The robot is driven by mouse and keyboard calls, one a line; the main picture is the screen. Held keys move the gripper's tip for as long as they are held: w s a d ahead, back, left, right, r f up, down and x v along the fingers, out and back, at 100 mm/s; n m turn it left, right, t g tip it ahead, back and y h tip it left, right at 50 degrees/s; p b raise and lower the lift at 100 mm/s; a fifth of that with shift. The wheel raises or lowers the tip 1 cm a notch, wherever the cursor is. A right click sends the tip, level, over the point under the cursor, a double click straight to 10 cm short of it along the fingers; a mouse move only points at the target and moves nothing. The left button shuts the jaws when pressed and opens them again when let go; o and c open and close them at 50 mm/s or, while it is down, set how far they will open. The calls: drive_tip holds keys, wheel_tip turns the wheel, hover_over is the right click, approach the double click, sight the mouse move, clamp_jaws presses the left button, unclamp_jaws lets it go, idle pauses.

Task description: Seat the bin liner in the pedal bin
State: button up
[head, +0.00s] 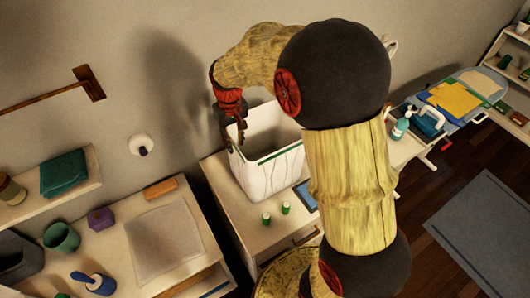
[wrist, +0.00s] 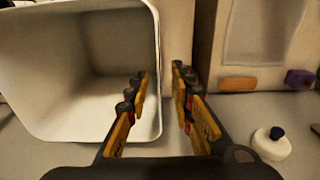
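A white, open-topped square bin (head: 265,176) stands on a low cabinet in the head view. A thin green band runs below its rim, and its outer side has vertical creases. I cannot tell whether this is a liner draped over the bin. My gripper (head: 235,136) is at the bin's left rim. In the wrist view the bin's pale interior (wrist: 80,70) looks smooth and empty. My gripper (wrist: 160,74) is open there, one finger over the inside and the other outside the rim. Whether either finger touches the wall is unclear.
Two small green-topped items (head: 266,218) stand in front of the bin on the cabinet (head: 225,180). To the left, a table holds a mug (head: 61,237), a purple box (head: 101,218) and an orange block (head: 160,188). A white wall fitting (head: 141,145) is behind. Folded cloths (head: 453,99) lie at right.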

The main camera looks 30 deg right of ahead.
sight(236, 156)
drive_tip(key=f, duration=0.3)
drive_tip(key=w+f, duration=0.1)
drive_tip(key=f, duration=0.5)
drive_tip(key=shift+w+d+f+p, duration=0.1)
drive_tip(key=shift+w+f+p, duration=0.05)
drive_tip(key=shift+f+p, duration=0.25)
drive_tip(key=c, duration=0.3)
clamp_jaws()
idle(0.3)
